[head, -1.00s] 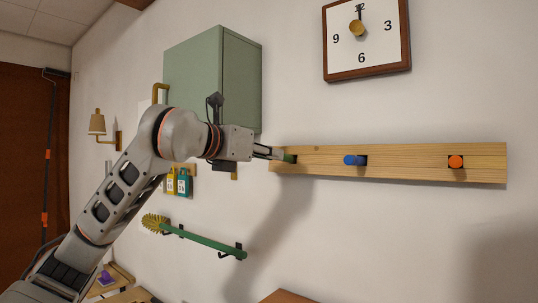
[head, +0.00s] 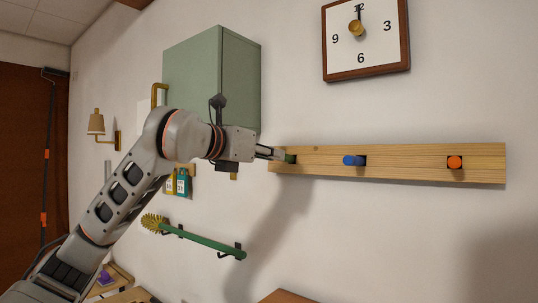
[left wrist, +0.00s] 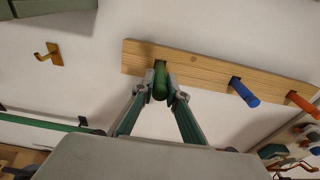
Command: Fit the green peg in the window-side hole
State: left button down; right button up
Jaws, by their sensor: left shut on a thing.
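The green peg (left wrist: 160,84) is between the fingertips of my left gripper (left wrist: 160,88), which is shut on it. The peg also shows in the head view (head: 290,158), at the left end of the wooden rail (head: 405,162). Its far end meets the dark square hole there; how deep it sits I cannot tell. A blue peg (head: 353,160) sticks out of the middle hole. An orange peg (head: 455,162) sits at the right hole. The rail also shows in the left wrist view (left wrist: 200,68). My right gripper is not in view.
A green cabinet (head: 235,75) hangs above and left of the rail, close to my left wrist. A clock (head: 365,40) hangs above the rail. A long green-handled brush (head: 210,242) hangs below. The wall under the rail is clear.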

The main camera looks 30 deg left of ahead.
pick_arm(q)
jog(key=shift+w+d+f+p, duration=0.1)
jog(key=shift+w+f+p, duration=0.05)
jog(key=shift+w, duration=0.8)
jog(key=shift+w+d+f+p, duration=0.1)
jog(key=shift+w+f+p, duration=0.05)
jog(key=shift+w, duration=0.8)
jog(key=c, duration=1.9)
grip_release()
jog(key=shift+a, duration=0.1)
jog(key=shift+s, duration=0.1)
jog(key=s, duration=0.4)
jog(key=s+r, duration=0.1)
jog(key=s, duration=0.2)
jog(key=s+a, duration=0.1)
jog(key=s, duration=0.3)
jog(key=shift+s+r, duration=0.3)
jog(key=shift+s, duration=0.05)
